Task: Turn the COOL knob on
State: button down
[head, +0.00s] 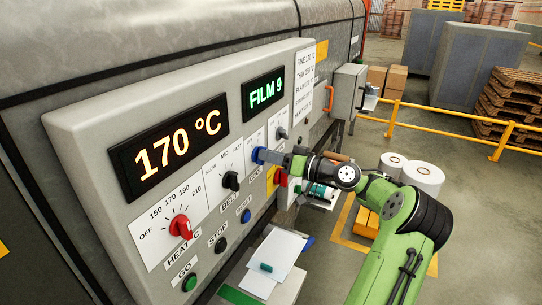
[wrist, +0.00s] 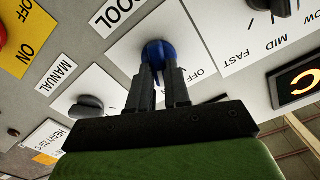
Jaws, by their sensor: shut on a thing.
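The blue COOL knob (head: 257,156) sits on a white label plate on the grey control panel (head: 75,140), right of the black BELT knob (head: 230,181). In the wrist view the COOL knob (wrist: 158,48) shows between and beyond my fingertips, next to the printed words COOL and OFF. My gripper (head: 266,156) reaches in from the right, and its two dark fingers (wrist: 162,74) are shut on the COOL knob from either side. The fingers and gripper body hide part of the knob and its label, so I cannot tell which way its pointer faces.
The red HEAT knob (head: 181,227) is at the panel's lower left. The green GO button (head: 190,282) and black STOP button (head: 220,245) are below. A red switch on yellow (head: 280,178) is close under my gripper. A yellow railing (head: 440,108) stands behind.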

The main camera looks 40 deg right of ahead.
jog(key=c, duration=1.1)
grip_release()
jog(key=b+v, duration=0.1)
jog(key=v, duration=1.5)
jog(key=shift+b, duration=0.35)
